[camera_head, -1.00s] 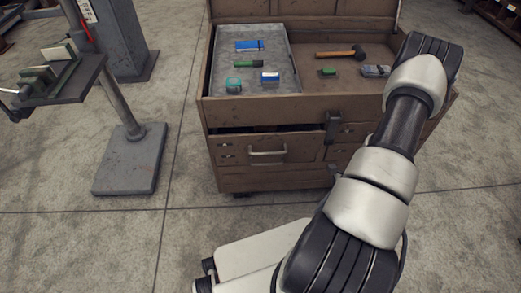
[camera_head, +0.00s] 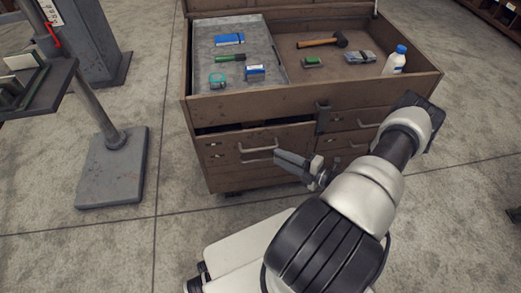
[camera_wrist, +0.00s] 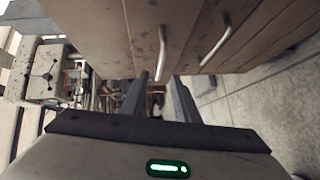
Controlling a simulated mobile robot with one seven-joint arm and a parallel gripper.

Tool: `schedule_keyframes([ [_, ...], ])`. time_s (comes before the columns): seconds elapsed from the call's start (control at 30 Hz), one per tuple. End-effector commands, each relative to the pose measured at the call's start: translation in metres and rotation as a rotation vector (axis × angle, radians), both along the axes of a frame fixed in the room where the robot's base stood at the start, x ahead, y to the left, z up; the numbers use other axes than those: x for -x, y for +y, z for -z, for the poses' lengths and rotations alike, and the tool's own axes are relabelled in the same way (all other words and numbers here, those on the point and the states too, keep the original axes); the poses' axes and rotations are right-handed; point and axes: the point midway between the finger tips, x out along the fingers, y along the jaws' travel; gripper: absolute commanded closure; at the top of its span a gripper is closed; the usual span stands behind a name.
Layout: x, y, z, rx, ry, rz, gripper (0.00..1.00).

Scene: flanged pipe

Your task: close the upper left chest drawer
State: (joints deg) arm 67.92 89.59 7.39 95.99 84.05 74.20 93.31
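The upper left drawer (camera_head: 229,151) of the brown wooden chest (camera_head: 346,95) stands out a little, with a dark gap above its front. Its pale bar handle (camera_head: 259,148) shows in the head view. My gripper (camera_head: 281,160) is just right of this handle and in front of the drawers; I cannot tell whether it touches. In the wrist view my gripper (camera_wrist: 160,78) has its two dark fingers apart with nothing held between them. A handle (camera_wrist: 162,52) lies just beyond the fingertips, and a second handle (camera_wrist: 216,44) is to the right.
The open chest top holds a grey tray (camera_head: 203,55) with small items, a hammer (camera_head: 325,41) and a white bottle (camera_head: 396,60). A dark latch (camera_head: 323,118) hangs on the chest front. A grey stand base (camera_head: 112,168) is at left. Concrete floor between is clear.

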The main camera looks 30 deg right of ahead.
Motion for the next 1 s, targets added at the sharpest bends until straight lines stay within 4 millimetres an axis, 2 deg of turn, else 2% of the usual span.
schedule_keyframes([
  [0.2, -0.042, 0.025, 0.008, 0.001, 0.000, -0.005, 0.72],
  [0.4, -0.069, 0.040, 0.012, 0.002, 0.001, -0.003, 0.72],
  [0.6, -0.080, 0.046, 0.013, 0.002, 0.001, -0.002, 0.72],
  [0.87, -0.082, 0.047, 0.013, 0.002, 0.001, -0.002, 0.72],
  [1.0, -0.081, 0.047, 0.013, 0.002, 0.001, -0.002, 0.92],
])
